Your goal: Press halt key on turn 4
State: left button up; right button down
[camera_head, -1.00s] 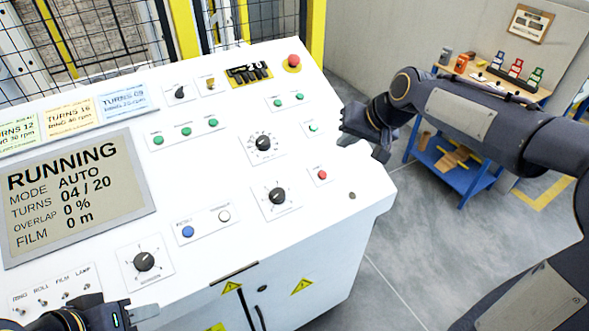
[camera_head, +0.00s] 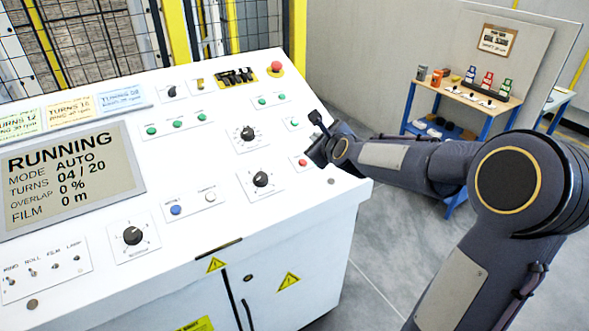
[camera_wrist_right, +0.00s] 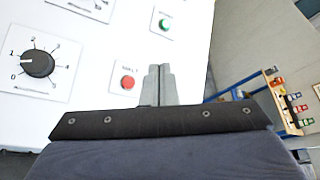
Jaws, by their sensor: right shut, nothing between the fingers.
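The display (camera_head: 68,178) on the white console reads RUNNING, MODE AUTO, TURNS 04 / 20, OVERLAP 0 %, FILM 0 m. A small red key (camera_head: 302,163) sits near the console's right edge; its label is too small to read surely. It also shows in the right wrist view (camera_wrist_right: 127,82), just left of my fingers. My right gripper (camera_head: 312,152) is shut and empty, above the console beside the red key. Its fingertips (camera_wrist_right: 160,68) show between the red key and a green button (camera_wrist_right: 165,24). Contact with the red key is not visible. My left gripper is out of view.
Dials, including a black knob (camera_head: 261,180), and several green buttons lie near the red key. A blue-framed workbench (camera_head: 462,92) stands beyond open floor at right.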

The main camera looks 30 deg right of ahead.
aim_at(303, 162)
jog(key=shift+f, duration=0.1)
jog(key=w+f+b, duration=0.1)
jog(key=f, duration=0.1)
jog(key=w+f+b, duration=0.1)
jog(key=f+b, duration=0.1)
jog(key=w+f+b, duration=0.1)
jog(key=f, duration=0.1)
jog(key=shift+a+f+b, duration=0.1)
jog(key=shift+f+b, duration=0.2)
jog(key=shift+f, duration=0.05)
jog(key=shift+w+f+b, duration=0.35)
jog(key=shift+f+b, duration=0.15)
jog(key=shift+f, duration=0.1)
dwell(1.6)
jog(key=shift+w+f+b, duration=0.15)
jog(key=shift+f+b, duration=0.2)
jog(key=shift+b, duration=0.15)
jog(key=shift+w+f+b, duration=0.15)
jog(key=shift+f+b, duration=0.25)
jog(key=shift+b, duration=0.05)
dwell(0.4)
dwell(0.3)
jog(key=shift+s+r+p, duration=0.35)
jog(key=shift+r+p, duration=0.05)
jog(key=shift+r, duration=0.35)
